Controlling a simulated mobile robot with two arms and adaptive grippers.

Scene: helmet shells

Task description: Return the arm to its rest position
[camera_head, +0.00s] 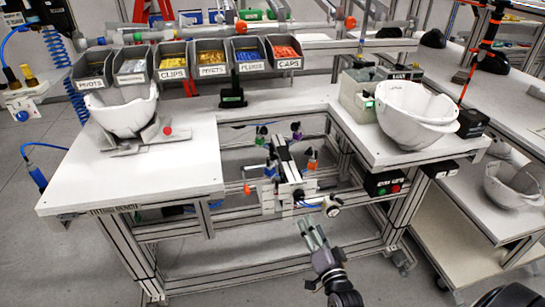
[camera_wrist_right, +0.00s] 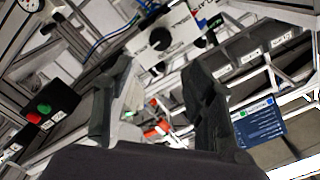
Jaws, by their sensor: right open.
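My right gripper (camera_head: 313,232) shows at the lower middle of the head view, in front of the workbench and below its top. Its two fingers are apart with nothing between them. In the right wrist view the dark fingers (camera_wrist_right: 160,95) also stand apart and empty, with the bench frame behind them. My left gripper is not in view. One white helmet shell (camera_head: 122,112) rests in a grey holder (camera_head: 140,140) on the left bench top. Another white helmet shell (camera_head: 415,118) sits on the right bench top.
Bench legs and rails surround a central fixture (camera_head: 285,185) just beyond my right gripper. A black button box (camera_head: 384,184) hangs under the right top. Labelled bins (camera_head: 175,68) line the back. A cart (camera_head: 470,190) with another shell stands at right. Open floor lies at lower left.

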